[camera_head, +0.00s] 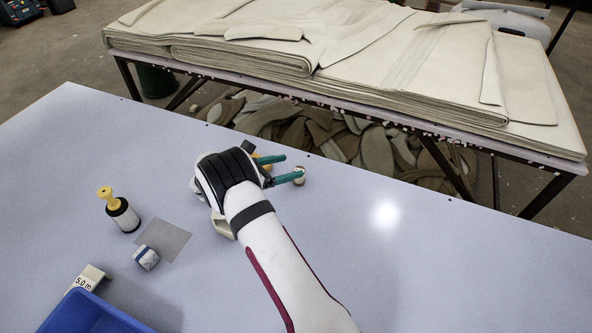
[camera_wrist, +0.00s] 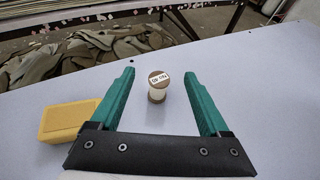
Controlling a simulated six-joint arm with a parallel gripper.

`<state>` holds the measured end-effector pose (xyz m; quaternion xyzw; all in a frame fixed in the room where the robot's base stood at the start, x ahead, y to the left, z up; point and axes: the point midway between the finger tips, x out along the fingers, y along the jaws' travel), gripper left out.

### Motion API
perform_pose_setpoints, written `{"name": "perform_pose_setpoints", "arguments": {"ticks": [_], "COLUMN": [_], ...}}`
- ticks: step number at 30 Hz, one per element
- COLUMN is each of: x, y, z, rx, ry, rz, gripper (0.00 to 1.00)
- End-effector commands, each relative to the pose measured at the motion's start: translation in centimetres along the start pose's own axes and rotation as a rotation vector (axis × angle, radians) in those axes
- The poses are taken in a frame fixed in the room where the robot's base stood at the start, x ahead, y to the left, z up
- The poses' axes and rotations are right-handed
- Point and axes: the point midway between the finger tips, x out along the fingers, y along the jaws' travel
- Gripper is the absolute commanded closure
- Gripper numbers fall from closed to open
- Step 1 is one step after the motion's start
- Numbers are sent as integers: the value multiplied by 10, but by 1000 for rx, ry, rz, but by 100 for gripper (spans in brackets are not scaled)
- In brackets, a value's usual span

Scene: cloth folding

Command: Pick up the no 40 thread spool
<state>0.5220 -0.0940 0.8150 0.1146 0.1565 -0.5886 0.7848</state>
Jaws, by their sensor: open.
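The thread spool (camera_wrist: 158,86) stands upright on the table, with brown ends, pale thread and a white label that seems to read "No 40". In the head view the spool (camera_head: 299,178) is small, just by the green fingertips. My gripper (camera_wrist: 158,80) is open, its two green fingers spread on either side of the spool's line. In the wrist view the spool shows between the fingers, toward their tips, with gaps on both sides. In the head view my gripper (camera_head: 284,167) is low over the table; I cannot tell whether a finger touches the spool.
A yellow block (camera_wrist: 70,121) lies left of my gripper in the wrist view. In the head view, a yellow-topped black and white object (camera_head: 121,211), a small white-blue block (camera_head: 146,257), a grey square (camera_head: 176,240), a "5.0 m" item (camera_head: 91,277) and a blue bin (camera_head: 85,315) are left. The right side is clear.

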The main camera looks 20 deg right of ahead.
Motion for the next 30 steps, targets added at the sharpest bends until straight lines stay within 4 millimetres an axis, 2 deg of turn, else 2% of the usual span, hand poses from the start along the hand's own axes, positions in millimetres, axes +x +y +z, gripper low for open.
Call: {"name": "perform_pose_setpoints", "arguments": {"ticks": [7,14,20,30], "x": [12,59,62,62], "y": [-1,-1,-1,-1], "z": [-29,-29,-28,-28], "rx": [3,5,5,6], "ry": [2,2,2,2], "rz": [-2,-3,0,-1], "gripper": [21,21,21,80]}}
